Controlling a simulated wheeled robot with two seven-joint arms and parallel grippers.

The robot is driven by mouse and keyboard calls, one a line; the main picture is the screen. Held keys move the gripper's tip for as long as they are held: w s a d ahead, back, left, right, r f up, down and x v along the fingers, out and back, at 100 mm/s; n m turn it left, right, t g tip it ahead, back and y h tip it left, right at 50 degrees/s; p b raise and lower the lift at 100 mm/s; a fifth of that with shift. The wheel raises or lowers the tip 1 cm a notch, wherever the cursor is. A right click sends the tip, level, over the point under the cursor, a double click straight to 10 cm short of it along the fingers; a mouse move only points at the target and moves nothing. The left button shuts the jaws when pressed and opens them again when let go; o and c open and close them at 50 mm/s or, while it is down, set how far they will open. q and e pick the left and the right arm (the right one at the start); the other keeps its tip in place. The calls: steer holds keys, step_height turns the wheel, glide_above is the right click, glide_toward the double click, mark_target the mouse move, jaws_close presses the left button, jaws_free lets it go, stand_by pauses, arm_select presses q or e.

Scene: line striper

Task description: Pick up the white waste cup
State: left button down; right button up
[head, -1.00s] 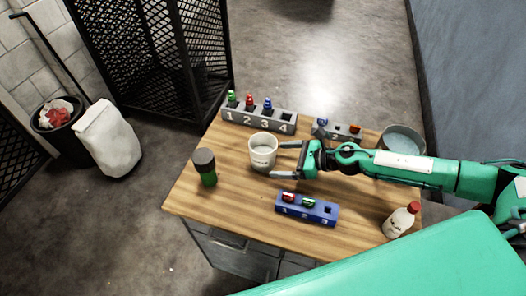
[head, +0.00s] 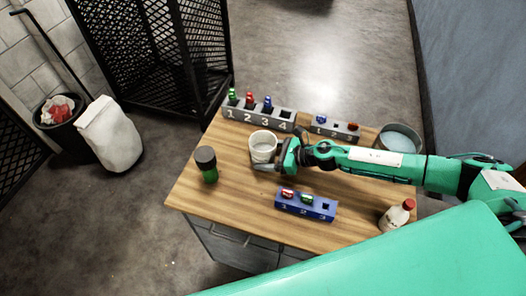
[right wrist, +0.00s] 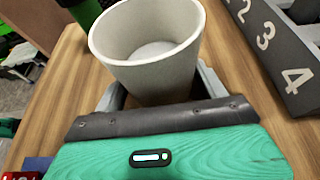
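The white waste cup (head: 262,148) stands upright on the wooden table, left of my right gripper (head: 273,156). It also shows in the right wrist view (right wrist: 150,52), open at the top and seemingly empty. My right gripper (right wrist: 162,88) is low on the cup with one finger on each side of it. The fingers look open, spread around the cup's lower body; the cup hides their tips, so contact is unclear. My left gripper is not in view.
A grey numbered rack (head: 258,119) with several colored vials stands behind the cup. A smaller grey rack (head: 335,129), a blue rack (head: 305,206), a dark-capped green jar (head: 206,165), a red-capped bottle (head: 396,215) and a round bowl (head: 400,139) surround the arm.

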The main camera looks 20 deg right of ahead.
steer(key=c, duration=0.7)
steer(key=shift+r, duration=0.15)
